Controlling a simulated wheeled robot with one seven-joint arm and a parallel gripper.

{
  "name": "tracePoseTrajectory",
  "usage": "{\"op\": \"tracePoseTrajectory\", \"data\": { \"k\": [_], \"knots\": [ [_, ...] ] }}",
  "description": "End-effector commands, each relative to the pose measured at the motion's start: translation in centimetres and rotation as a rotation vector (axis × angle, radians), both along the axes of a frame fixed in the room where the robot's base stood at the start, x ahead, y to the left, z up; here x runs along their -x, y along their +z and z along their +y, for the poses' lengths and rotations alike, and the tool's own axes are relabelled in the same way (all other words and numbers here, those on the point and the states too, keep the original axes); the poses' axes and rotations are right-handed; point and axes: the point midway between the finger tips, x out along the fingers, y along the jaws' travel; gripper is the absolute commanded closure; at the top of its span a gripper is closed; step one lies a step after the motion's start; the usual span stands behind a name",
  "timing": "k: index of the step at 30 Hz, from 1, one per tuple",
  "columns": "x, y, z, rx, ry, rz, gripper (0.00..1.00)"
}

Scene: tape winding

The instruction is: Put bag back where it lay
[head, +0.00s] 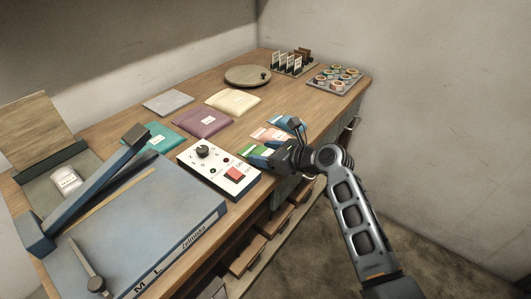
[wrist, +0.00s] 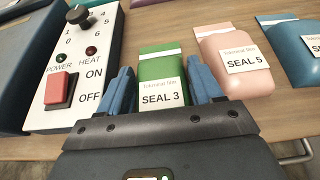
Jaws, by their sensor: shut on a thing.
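My gripper (head: 280,146) is shut on a small green bag (head: 257,151) labelled SEAL 3 at the front edge of the workbench. In the wrist view the blue fingers of my gripper (wrist: 163,92) stand on both sides of the green bag (wrist: 160,65), its label facing the camera. I cannot tell whether the bag touches the bench top or hangs just above it. A pink bag labelled SEAL 5 (wrist: 225,55) lies close to the right finger. A blue bag (wrist: 290,45) lies further right; its label is cut off.
The white heat control box (wrist: 85,60) with a red switch stands close left of my gripper. Teal (head: 152,137), purple (head: 202,121) and cream (head: 233,102) pouches lie behind. A round turntable (head: 247,76) stands further back.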

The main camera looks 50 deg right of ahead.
Motion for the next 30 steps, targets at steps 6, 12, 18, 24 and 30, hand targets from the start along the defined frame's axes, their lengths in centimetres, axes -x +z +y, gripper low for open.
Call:
{"op": "tracePoseTrajectory", "data": {
  "k": [6,12,18,24,30],
  "knots": [
    [0.0,-0.2,0.0,-0.001,0.001,0.0,0.7],
    [0.0,-0.3,0.0,-0.001,0.001,0.0,0.24],
    [0.0,-0.1,0.0,0.0,0.0,0.0,0.24],
    [1.8,0.7,-0.1,-0.001,-0.002,0.0,0.24],
    [5.6,2.3,-0.2,0.0,-0.002,0.0,0.24]
  ]
}}
